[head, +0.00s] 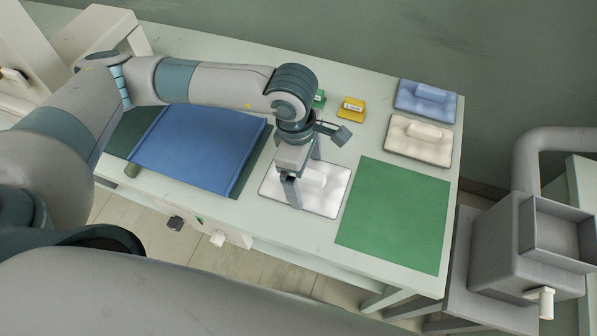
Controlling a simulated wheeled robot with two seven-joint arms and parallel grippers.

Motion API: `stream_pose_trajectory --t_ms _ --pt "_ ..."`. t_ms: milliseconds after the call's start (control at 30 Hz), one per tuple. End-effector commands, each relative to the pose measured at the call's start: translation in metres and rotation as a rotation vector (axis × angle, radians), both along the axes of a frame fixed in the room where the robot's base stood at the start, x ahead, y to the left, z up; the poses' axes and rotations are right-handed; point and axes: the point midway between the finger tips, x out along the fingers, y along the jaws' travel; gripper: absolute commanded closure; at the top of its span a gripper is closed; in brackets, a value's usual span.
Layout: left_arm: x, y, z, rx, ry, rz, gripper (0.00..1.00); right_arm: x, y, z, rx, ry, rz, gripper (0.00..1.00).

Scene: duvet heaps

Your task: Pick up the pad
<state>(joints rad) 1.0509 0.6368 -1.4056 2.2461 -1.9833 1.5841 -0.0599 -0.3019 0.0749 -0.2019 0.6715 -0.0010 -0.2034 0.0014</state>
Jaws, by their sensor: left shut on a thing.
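A white pad (327,202) with a raised block-like grip on top lies at the front middle of the table. My left gripper (302,183) points down over its left part and is shut on the pad's raised grip; the fingers partly hide that grip. The pad looks flat and at table level; I cannot tell whether it is clear of the surface. Two like pads, one blue (411,107) and one cream (405,147), lie at the back right. My right gripper is not in view.
A green mat (393,215) lies bare right of the white pad. A folded blue duvet (197,150) lies on a dark green mat at left. A yellow labelled block (352,108) and a green one (319,99) stand behind. A grey machine (510,250) stands off the table's right end.

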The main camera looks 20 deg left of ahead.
Motion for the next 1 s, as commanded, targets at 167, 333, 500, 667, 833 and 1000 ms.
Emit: stream_pose_trajectory --t_ms 167,333,500,667,833,1000 --pt "-0.014 -0.035 0.023 -0.004 -0.003 -0.006 0.32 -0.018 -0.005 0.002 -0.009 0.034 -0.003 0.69" --pt "-0.025 -0.061 0.041 -0.003 -0.002 -0.004 0.32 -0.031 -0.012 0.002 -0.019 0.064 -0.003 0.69" --pt "-0.033 -0.079 0.052 -0.002 -0.002 -0.002 0.32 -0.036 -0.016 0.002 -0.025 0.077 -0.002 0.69" --pt "-0.037 -0.086 0.057 0.0 -0.001 0.0 0.32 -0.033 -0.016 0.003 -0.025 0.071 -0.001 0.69" --pt "-0.038 -0.088 0.058 0.001 -0.001 0.001 0.32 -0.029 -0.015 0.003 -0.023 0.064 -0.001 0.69" --pt "-0.037 -0.088 0.058 0.0 -0.001 0.001 0.32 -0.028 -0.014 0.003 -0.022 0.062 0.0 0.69"
